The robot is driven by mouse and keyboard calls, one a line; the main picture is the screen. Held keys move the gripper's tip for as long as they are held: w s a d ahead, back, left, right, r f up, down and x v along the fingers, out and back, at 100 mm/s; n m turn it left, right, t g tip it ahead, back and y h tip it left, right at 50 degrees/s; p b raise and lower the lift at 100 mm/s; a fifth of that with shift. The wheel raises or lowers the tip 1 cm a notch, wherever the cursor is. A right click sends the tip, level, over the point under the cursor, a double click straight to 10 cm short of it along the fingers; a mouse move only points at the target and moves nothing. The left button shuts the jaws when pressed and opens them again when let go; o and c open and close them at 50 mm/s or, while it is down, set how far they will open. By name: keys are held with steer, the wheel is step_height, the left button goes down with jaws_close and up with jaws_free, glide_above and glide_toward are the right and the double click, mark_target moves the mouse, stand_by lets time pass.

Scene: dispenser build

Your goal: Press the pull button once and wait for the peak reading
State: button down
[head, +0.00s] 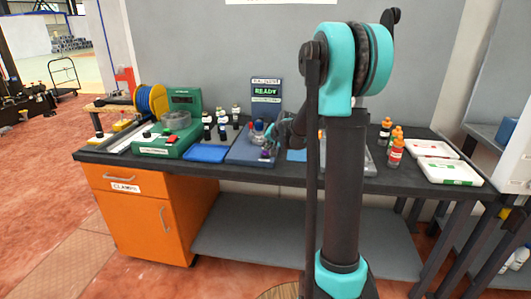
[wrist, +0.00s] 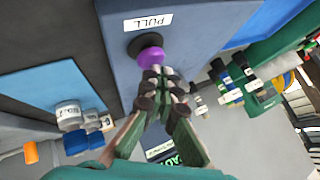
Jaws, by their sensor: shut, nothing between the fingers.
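The pull tester is a blue-grey unit (head: 243,152) on the bench. Its upright screen (head: 266,91) reads READY in green. In the wrist view, the white PULL label (wrist: 148,22) sits beside the purple button (wrist: 149,57), which has a dark round base. The button also shows small in the head view (head: 264,154). My gripper (wrist: 155,76) is shut and empty, its fingertips right at the button's edge in the picture. I cannot tell whether they touch it. Part of the screen (wrist: 163,153) shows behind my fingers.
A green device (head: 160,144) and a blue mat (head: 206,153) lie left of the tester, with several small dark bottles behind. Orange bottles (head: 396,150) and white trays (head: 447,170) are at the right. My arm hides part of the bench.

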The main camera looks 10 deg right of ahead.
mark_target(266, 152)
steer(key=shift+f, duration=0.5)
stand_by(0.3)
steer(key=shift+r, duration=1)
steer(key=shift+r, duration=2.55)
steer(key=s+d+f+n+g+h, duration=0.1)
steer(key=s+f, duration=0.4)
steer(key=s, duration=0.8)
steer(key=s+d+f+n+g+h, duration=0.1)
steer(key=s+f, duration=0.5)
steer(key=s, duration=0.8)
steer(key=s+d+f+n+g, duration=0.1)
steer(key=s+f, duration=0.4)
steer(key=s, duration=0.9)
steer(key=shift+d+f+n+g+h, duration=0.4)
steer(key=shift+n+g, duration=0.4)
steer(key=shift+n, duration=0.4)
